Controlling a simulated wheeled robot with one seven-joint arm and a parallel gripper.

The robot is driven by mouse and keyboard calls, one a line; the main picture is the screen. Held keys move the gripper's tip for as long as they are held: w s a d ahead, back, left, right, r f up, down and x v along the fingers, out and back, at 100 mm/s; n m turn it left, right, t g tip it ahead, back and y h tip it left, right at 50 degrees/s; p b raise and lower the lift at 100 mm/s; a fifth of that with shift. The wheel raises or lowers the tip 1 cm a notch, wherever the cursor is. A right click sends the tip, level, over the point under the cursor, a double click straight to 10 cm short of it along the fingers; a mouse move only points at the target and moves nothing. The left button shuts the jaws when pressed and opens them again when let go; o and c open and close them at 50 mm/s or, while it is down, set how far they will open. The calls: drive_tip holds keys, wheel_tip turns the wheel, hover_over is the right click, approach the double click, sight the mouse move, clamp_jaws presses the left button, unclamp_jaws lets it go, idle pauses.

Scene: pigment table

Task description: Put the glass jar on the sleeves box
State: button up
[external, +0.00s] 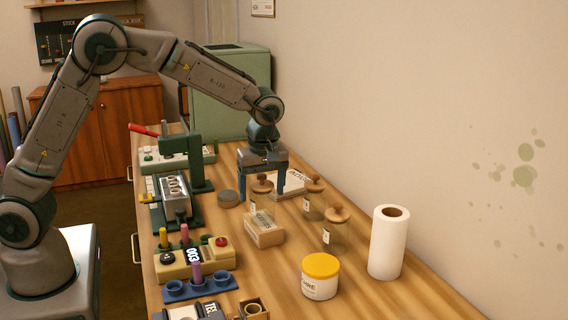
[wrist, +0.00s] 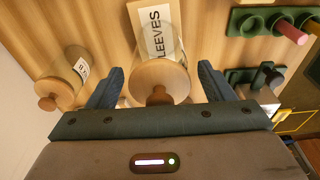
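The glass jar (external: 262,200) is upright, with a round wooden lid and knob. It stands or hangs right at the back of the sleeves box (external: 267,236), a small wooden box with a white label. My gripper (external: 262,184) points down with its fingers on both sides of the jar's lid. In the wrist view the jar's lid (wrist: 158,82) sits between the blue fingers, with narrow gaps showing on both sides. The sleeves box's label (wrist: 158,28) shows partly through the glass. I cannot tell whether the jar's base touches the box or the table.
Two similar lidded jars stand to the right, one nearer jar (external: 334,232) and one farther jar (external: 314,200). A yellow-lidded tub (external: 320,280) and a paper roll (external: 388,243) stand in front. A grey disc (external: 228,197) and green machines (external: 190,165) lie left.

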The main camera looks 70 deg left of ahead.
wheel_tip(320, 180, up, 12)
drive_tip(key=d, duration=0.2)
drive_tip(key=s+f+m+t+h, duration=0.1)
drive_tip(key=s+f+m, duration=0.1)
drive_tip(key=s+m, duration=0.7)
drive_tip(key=s+f+m+t, duration=0.1)
drive_tip(key=s+m, duration=0.8)
drive_tip(key=s, duration=1.1)
drive_tip(key=shift+s+d+f+t+h, duration=0.3)
drive_tip(key=shift+d+f+t+h, duration=0.1)
drive_tip(key=shift+d+t, duration=0.1)
